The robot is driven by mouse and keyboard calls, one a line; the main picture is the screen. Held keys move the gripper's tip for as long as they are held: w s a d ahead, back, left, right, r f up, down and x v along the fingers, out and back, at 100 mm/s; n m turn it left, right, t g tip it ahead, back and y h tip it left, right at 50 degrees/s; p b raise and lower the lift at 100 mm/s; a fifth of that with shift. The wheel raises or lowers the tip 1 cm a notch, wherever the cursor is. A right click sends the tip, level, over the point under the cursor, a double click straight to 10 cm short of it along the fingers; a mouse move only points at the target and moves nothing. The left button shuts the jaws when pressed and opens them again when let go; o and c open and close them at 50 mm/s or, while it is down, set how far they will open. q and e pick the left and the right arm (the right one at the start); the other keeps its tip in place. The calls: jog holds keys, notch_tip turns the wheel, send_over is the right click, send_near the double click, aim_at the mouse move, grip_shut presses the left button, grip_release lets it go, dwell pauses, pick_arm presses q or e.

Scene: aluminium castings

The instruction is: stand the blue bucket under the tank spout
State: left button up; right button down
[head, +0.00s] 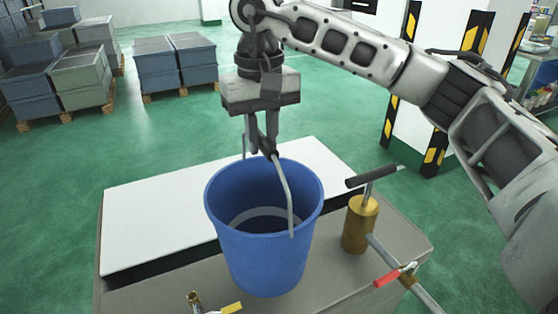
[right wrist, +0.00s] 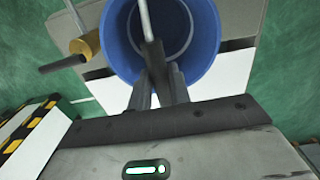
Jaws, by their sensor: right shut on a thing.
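My right gripper (head: 264,146) is shut on the wire handle (head: 285,190) of the blue bucket (head: 262,262). The bucket is upright and its inside looks empty. It hangs or stands below the gripper, in front of the white panel; I cannot tell whether its base touches anything. In the right wrist view the fingers (right wrist: 154,62) close on the handle over the bucket (right wrist: 207,28). A brass spout-like fitting (head: 194,300) with a yellow lever shows at the bottom edge. Which fitting is the tank spout is unclear. My left gripper is out of view.
A brass cylinder (head: 360,226) with a black T-handle stands right of the bucket. A pipe with a red lever (head: 388,278) is in front of it. Stacked crates (head: 175,60) on pallets stand at the back left. A striped pillar (head: 425,110) is at the right.

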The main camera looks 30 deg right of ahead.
jog(key=d+f+p, duration=0.1)
jog(key=d+f, duration=0.2)
jog(key=f, duration=0.4)
jog(key=shift+w+d+f+p, duration=0.2)
jog(key=shift+w+d+p, duration=0.1)
jog(key=shift+w, duration=0.15)
jog(key=c, duration=1.7)
grip_release()
jog(key=shift+f, duration=0.25)
jog(key=o, duration=0.4)
jog(key=shift+r, duration=0.1)
